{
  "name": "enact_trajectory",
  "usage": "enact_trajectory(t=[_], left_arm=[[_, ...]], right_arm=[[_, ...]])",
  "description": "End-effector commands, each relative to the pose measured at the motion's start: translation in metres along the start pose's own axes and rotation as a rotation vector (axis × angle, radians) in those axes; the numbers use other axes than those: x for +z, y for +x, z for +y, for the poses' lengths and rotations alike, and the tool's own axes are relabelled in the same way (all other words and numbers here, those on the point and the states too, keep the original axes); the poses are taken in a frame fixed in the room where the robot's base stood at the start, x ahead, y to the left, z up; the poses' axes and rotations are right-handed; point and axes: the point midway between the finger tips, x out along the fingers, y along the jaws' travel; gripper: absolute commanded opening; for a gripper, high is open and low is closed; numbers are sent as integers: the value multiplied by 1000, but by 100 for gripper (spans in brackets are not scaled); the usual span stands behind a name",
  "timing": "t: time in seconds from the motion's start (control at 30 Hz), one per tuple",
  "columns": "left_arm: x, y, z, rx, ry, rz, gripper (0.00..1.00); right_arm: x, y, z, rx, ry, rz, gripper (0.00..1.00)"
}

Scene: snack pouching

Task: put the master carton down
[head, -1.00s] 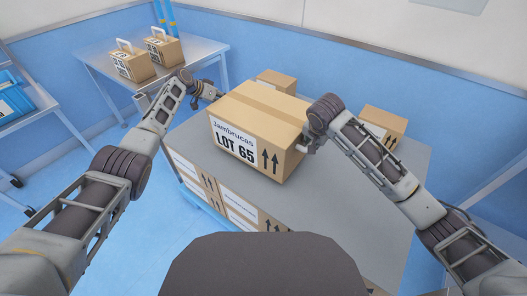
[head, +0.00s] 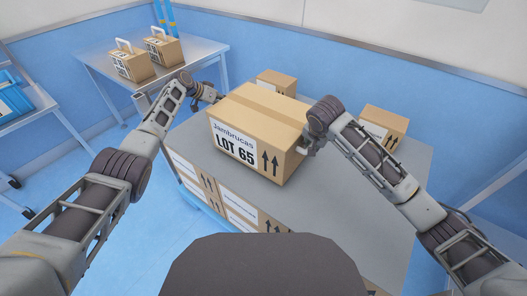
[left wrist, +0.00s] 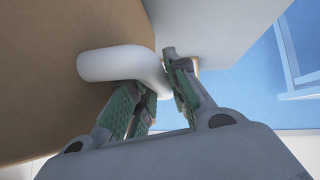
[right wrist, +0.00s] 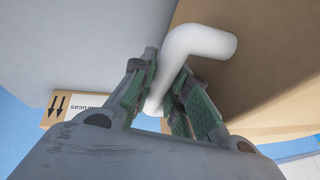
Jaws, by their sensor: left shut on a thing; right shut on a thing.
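The master carton (head: 262,128) is a large brown box labelled "Jambrucas LOT 65" with two up arrows. It is upright over the grey top (head: 320,215) of a stack of cartons; I cannot tell whether its underside touches. My left gripper (left wrist: 160,95) is shut on a white handle (left wrist: 120,66) on the carton's side. My right gripper (right wrist: 155,95) is shut on the matching white handle (right wrist: 200,42) on the opposite side. In the head view my right gripper (head: 308,147) is at the carton's right side, and my left gripper is mostly hidden behind the carton's left edge.
Smaller cartons stand at the back (head: 277,82) and right (head: 384,126) of the grey top. A side table (head: 200,52) at back left holds two handled cartons (head: 131,64). A blue bin (head: 12,100) is at far left. The grey top is clear in front.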

Motion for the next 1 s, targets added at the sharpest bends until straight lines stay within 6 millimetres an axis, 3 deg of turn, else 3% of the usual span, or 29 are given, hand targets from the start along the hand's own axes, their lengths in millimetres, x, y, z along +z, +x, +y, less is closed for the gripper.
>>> enact_trajectory(t=[0.03, 1.0], left_arm=[[-7, -4, -1, -3, 3, 13, 0], [2, 6, -3, -3, 3, 13, 0]], right_arm=[[-3, -2, -1, -5, 5, 7, 0], [2, 10, 2, -5, 5, 7, 0]])
